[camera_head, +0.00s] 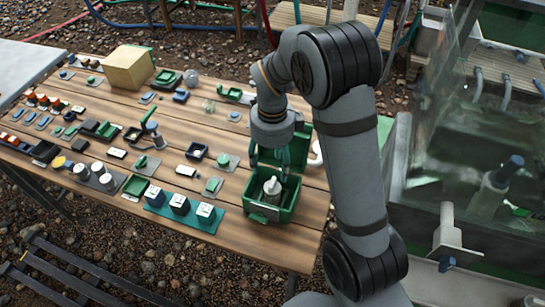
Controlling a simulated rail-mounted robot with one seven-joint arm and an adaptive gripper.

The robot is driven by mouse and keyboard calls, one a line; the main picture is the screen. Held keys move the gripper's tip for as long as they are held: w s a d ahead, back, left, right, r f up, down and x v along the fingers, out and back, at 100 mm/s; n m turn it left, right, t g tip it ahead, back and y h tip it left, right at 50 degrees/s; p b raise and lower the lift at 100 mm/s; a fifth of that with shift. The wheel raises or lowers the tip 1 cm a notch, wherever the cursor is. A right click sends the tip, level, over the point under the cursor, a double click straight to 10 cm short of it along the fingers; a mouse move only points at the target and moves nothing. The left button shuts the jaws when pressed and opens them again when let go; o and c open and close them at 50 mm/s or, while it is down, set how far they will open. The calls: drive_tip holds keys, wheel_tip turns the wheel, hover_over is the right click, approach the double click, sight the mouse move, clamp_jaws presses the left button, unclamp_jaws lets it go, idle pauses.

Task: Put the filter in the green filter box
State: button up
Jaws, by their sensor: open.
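The green filter box (258,213) stands at the right end of the wooden table, with its lid (304,140) raised at the back. A pale grey, bottle-shaped piece (272,187), which looks like the filter, sits upright inside the box, its top showing above the front wall. My gripper (281,163) is open and points down just above the box and this piece. The fingers are small and partly lost against the green lid, so I cannot tell whether they touch the piece.
A teal mat (155,209) with several white-topped blocks lies left of the box. Small parts and trays crowd the table (240,245), whose front right corner is clear. A cardboard box (129,68) stands at the back left. A glass-walled water tank (440,150) stands at the right.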

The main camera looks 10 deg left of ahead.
drive_tip(key=shift+r, duration=1.55)
drive_tip(key=shift+c, duration=0.5)
